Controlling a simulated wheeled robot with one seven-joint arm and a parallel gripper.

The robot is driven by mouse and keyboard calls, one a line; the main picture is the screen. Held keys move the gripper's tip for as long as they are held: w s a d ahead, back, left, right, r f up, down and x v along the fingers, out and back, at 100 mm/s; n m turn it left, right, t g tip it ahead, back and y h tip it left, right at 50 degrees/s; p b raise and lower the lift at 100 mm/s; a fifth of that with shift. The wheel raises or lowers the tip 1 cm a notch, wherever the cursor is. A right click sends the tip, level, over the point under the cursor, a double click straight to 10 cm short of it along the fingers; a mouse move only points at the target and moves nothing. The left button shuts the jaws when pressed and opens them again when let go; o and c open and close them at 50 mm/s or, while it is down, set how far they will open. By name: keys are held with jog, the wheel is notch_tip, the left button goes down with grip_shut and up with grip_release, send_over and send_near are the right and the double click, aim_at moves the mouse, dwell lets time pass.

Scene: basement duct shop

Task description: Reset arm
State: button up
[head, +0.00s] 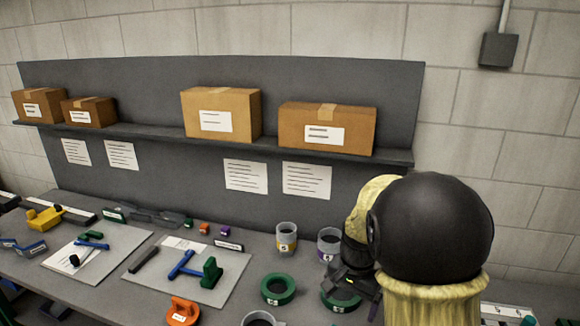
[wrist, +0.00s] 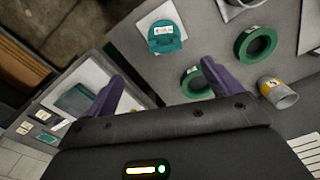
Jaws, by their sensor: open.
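My arm reaches over the right part of the workbench, and my gripper (head: 352,284) hangs just above it, partly hidden by my own arm. In the wrist view my gripper (wrist: 162,84) shows two purple fingers spread wide apart with nothing between them. A green ring (head: 340,299) lies near the gripper in the head view. In the wrist view a green ring (wrist: 186,84) is beside the right finger, which partly overlaps it. I cannot tell whether the fingers touch anything.
Another green ring (head: 278,303) and labelled cups (head: 287,243) stand close by. An orange tool (head: 183,312) lies at the front. Mats with blue and green parts (head: 222,295) are to the left. A shelf (head: 230,146) with cardboard boxes (head: 328,128) runs behind.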

jog(key=s+n+t, duration=0.2)
jog(key=s+n, duration=0.5)
jog(key=s, duration=0.5)
jog(key=shift+s+a+f+n, duration=0.15)
jog(key=shift+s+f+n, duration=0.15)
jog(key=shift+f, duration=0.15)
jog(key=shift+c, duration=0.4)
